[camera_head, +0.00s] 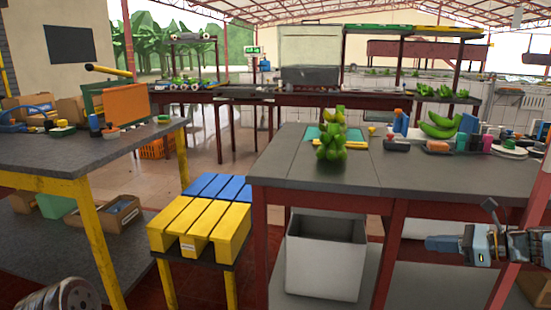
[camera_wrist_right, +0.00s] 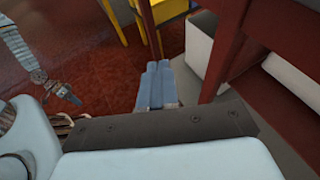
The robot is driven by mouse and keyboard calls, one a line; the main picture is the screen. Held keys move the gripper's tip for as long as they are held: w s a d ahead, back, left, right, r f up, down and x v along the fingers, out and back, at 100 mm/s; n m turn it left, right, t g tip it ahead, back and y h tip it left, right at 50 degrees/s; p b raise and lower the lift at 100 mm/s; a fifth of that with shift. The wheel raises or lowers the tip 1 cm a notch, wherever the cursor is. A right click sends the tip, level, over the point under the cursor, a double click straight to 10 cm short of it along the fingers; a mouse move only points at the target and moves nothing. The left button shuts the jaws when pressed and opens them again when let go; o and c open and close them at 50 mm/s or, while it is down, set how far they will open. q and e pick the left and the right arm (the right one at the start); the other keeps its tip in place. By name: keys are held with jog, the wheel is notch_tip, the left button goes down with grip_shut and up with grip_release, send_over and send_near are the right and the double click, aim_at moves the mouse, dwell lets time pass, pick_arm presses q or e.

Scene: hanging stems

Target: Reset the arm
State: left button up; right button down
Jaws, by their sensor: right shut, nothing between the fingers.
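My right gripper (camera_head: 432,243) is at the right of the head view, in front of the grey table with red legs and below its top. Its fingers point left. In the right wrist view its two blue-grey fingers (camera_wrist_right: 158,85) lie together, shut and empty, above the red floor. A jointed arm with a small end part (camera_wrist_right: 66,92) shows at the left of the right wrist view. It looks like my left arm and gripper, too small to tell open from shut. The left gripper does not show in the head view.
The grey table (camera_head: 285,165) bears a green banana bunch (camera_head: 335,148), with more bananas (camera_head: 440,125) and small items behind. A white bin (camera_head: 325,255) stands under it. A stool with yellow and blue blocks (camera_head: 200,222) stands left of it. A yellow-legged table (camera_head: 60,165) is at the left.

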jog(key=s+a+f+n+g+h, duration=0.1)
jog(key=a+f+n+g, duration=0.3)
jog(key=f, duration=0.7)
jog(key=s+a+f+n+g+h, duration=0.1)
jog(key=a+f+n+h, duration=0.1)
jog(key=a+f, duration=0.65)
jog(key=s+a+f+n+g+h, duration=0.1)
jog(key=s+a+f+n+g, duration=0.2)
jog(key=f, duration=1)
jog(key=s+a+f+n+h, duration=0.1)
jog(key=s+a+f+n, duration=0.5)
jog(key=s+a+n, duration=0.2)
jog(key=s+a+f+n+g, duration=0.1)
jog(key=s+a+f+n, duration=0.5)
jog(key=s+a+n, duration=0.1)
jog(key=shift+s+a+n+h, duration=0.4)
jog(key=shift+a+n, duration=0.1)
jog(key=shift+a, duration=0.5)
jog(key=shift+w+d, duration=0.1)
